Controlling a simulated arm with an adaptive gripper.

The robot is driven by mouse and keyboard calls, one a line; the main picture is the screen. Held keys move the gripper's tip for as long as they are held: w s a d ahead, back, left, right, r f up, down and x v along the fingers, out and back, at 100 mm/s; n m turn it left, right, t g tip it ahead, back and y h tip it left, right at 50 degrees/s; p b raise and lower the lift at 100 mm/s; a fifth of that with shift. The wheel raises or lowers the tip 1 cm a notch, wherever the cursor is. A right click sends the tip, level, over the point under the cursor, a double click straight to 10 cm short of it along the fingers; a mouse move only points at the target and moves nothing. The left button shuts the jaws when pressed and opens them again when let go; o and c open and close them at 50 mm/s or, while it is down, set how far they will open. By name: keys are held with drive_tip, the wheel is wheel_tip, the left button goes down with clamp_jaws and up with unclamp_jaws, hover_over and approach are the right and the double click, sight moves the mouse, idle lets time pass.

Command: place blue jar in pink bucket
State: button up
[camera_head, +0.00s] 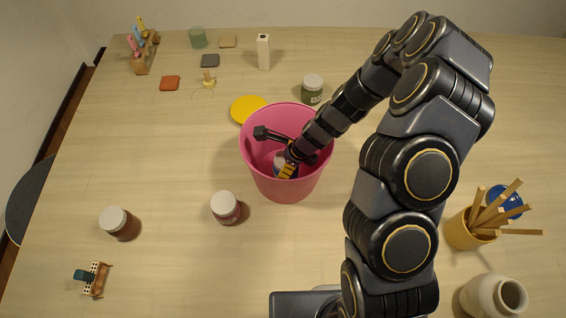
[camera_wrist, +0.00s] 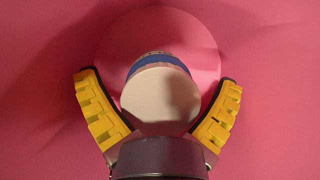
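The pink bucket (camera_head: 285,185) stands near the middle of the table. The blue jar (camera_wrist: 160,63), with a pale lid, is inside it, over the round bucket floor in the wrist view. My gripper (camera_wrist: 159,84) is down inside the bucket. Its yellow fingers are spread open, one on each side of the jar, with pink showing between each finger and the jar. In the head view my gripper (camera_head: 290,170) partly hides the jar, and only a small part of it shows. Whether the jar's base rests on the bucket floor is hard to see.
A yellow disc (camera_head: 248,109) lies behind the bucket. A white-lidded jar (camera_head: 226,207) stands close at its front left, another (camera_head: 120,223) farther left, and a green jar (camera_head: 312,89) behind. A pot of wooden sticks (camera_head: 470,230) and a vase (camera_head: 493,297) stand at right.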

drive_tip(key=shift+r, duration=0.15)
drive_tip(key=r, duration=0.6)
drive_tip(key=d+r, duration=0.1)
drive_tip(key=r, duration=0.2)
drive_tip(key=shift+s+d, duration=0.1)
drive_tip(key=shift+s+r, duration=0.1)
drive_tip(key=shift+r, duration=0.45)
drive_tip(key=s+r+n, duration=0.3)
drive_tip(key=s+r+n+g, duration=0.1)
drive_tip(key=s+r+n, duration=0.2)
drive_tip(key=r+n, duration=0.1)
drive_tip(key=s+r+n, duration=0.3)
drive_tip(key=n, duration=0.1)
drive_tip(key=shift+d+r+g+h, duration=0.3)
drive_tip(key=shift+d+r+h, duration=0.05)
drive_tip(key=shift+d+h, duration=0.05)
drive_tip(key=s+d+r+n+h, duration=0.1)
drive_tip(key=s+d+r+n, duration=0.2)
drive_tip(key=s+n, duration=0.2)
drive_tip(key=s+d+r+n+g+h, duration=0.1)
drive_tip(key=s+d+r+n+h, duration=0.1)
drive_tip(key=s, duration=0.7)
drive_tip(key=d+r+n, duration=0.1)
drive_tip(key=d+n, duration=0.1)
drive_tip(key=n, duration=0.1)
drive_tip(key=shift+s+d+r+n+g+h, duration=0.15)
drive_tip(key=shift+r+n+g+h, duration=0.15)
drive_tip(key=shift+r, duration=0.1)
